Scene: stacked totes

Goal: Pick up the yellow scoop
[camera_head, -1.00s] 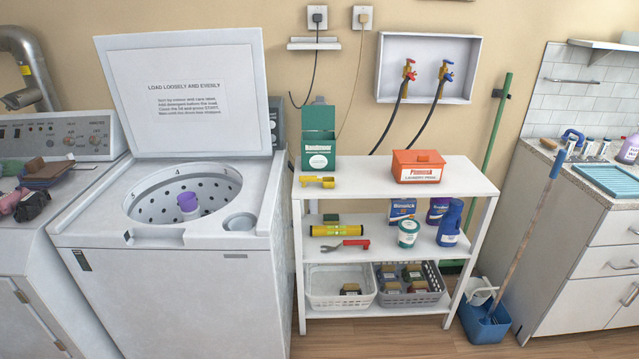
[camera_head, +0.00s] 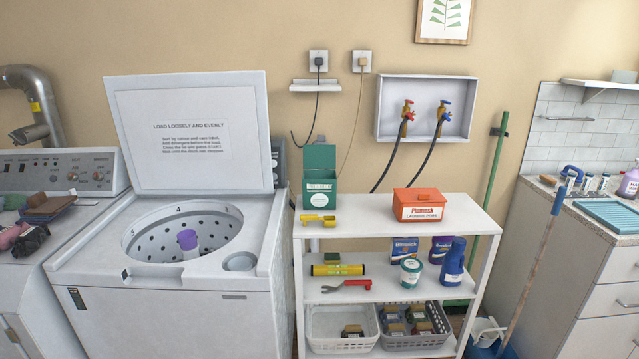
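The yellow scoop (camera_head: 318,219) lies on the top shelf of the white shelf unit, near its front left edge. It is in front of the green detergent box (camera_head: 320,178) and left of the orange laundry box (camera_head: 419,204). Nothing covers it. Neither of my grippers shows in the head view.
The white shelf unit (camera_head: 365,219) stands right of the open top-load washer (camera_head: 150,291), whose lid is raised. The top shelf is clear between the scoop and the orange box. A blue-handled mop (camera_head: 539,250) leans at the right by the counter.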

